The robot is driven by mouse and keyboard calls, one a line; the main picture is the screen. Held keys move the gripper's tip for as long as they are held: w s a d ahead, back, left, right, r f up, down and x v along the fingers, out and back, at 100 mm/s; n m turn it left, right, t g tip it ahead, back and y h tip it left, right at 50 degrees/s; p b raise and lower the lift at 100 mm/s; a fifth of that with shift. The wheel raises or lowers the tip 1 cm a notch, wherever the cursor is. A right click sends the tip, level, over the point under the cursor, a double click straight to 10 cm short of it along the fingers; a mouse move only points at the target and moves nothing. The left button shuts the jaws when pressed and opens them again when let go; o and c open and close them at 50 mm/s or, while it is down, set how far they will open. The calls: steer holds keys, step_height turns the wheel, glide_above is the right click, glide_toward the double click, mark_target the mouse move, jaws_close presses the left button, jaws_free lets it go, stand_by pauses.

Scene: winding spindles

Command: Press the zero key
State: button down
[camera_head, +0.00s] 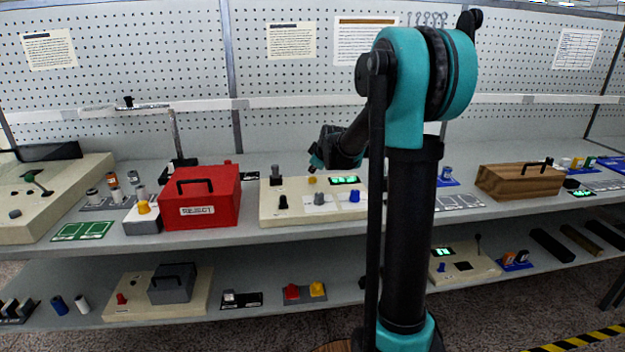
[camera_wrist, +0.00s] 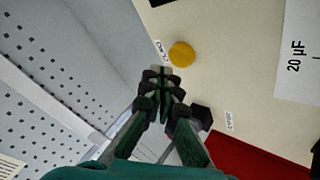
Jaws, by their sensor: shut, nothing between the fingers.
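A cream instrument box (camera_head: 268,212) stands on the upper shelf, with a green-lit display (camera_head: 345,180) on it. A round yellow key (camera_head: 312,180) is on its top, left of the display. The yellow key also shows in the wrist view (camera_wrist: 181,54), with a small label (camera_wrist: 162,46) beside it that is too small to read surely. My gripper (camera_head: 318,161) is shut and empty, above the back of the box. In the wrist view its fingertips (camera_wrist: 162,78) appear just below and left of the yellow key, apart from it in the picture.
A dark knob (camera_wrist: 201,117) with its own label is close to my fingers. A red reject box (camera_head: 202,204) stands left of the instrument box. Black, grey and blue knobs (camera_head: 355,196) line its front. A pegboard wall (camera_head: 180,60) rises behind.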

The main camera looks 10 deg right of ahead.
mark_target(313, 179)
steer(key=shift+r, duration=2.3)
